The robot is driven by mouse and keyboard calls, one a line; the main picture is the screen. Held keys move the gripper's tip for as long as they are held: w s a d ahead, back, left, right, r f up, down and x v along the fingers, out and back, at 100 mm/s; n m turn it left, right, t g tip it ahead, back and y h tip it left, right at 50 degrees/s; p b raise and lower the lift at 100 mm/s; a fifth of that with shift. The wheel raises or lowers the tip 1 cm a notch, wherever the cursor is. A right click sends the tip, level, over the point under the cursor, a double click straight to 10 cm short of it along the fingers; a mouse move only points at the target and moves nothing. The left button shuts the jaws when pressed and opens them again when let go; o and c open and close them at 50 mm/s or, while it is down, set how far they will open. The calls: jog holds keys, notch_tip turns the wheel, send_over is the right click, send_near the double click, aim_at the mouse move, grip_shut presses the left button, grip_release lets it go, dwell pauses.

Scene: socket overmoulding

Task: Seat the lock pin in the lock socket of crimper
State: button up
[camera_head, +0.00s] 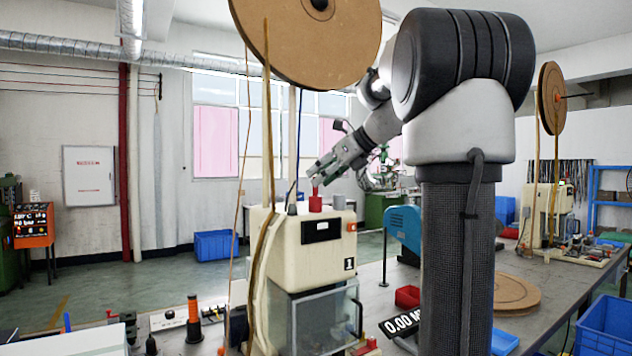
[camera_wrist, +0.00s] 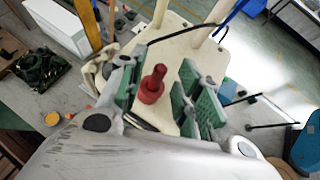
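The crimper (camera_head: 322,240) is a cream machine marked 1, with a clear guard at its front. On its top stands a red lock socket (camera_head: 315,204), with the thinner red lock pin (camera_head: 315,188) upright in it. In the wrist view the pin (camera_wrist: 156,76) rises from the round red socket (camera_wrist: 150,93), between my fingers' green pads. How deep the pin sits cannot be told. My gripper (camera_head: 317,173) is just above the pin, tilted down from the right. In the wrist view my gripper (camera_wrist: 160,92) is open, with gaps beside the pin.
A large brown reel (camera_head: 310,45) hangs above the crimper, with a strip running down its left side. A black cable (camera_wrist: 182,36) curves close by the fingers.

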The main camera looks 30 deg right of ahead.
jog(key=v, duration=0.9)
jog(key=s+a+f+n+g+h, duration=0.2)
jog(key=s+a+f+n+g, duration=0.2)
jog(key=s+a+f+n, duration=0.75)
jog(key=s+f+n+g+h, duration=0.1)
jog(key=s+f+n, duration=0.4)
jog(key=f+n, duration=0.3)
jog(key=s+f+n+h, duration=0.1)
jog(key=s+f+n, duration=0.4)
jog(key=f+n, duration=0.4)
jog(key=shift+s+f+n+g+h, duration=0.3)
jog(key=shift+n+g+h, duration=0.1)
jog(key=shift+n, duration=0.85)
jog(key=shift+c, duration=0.2)
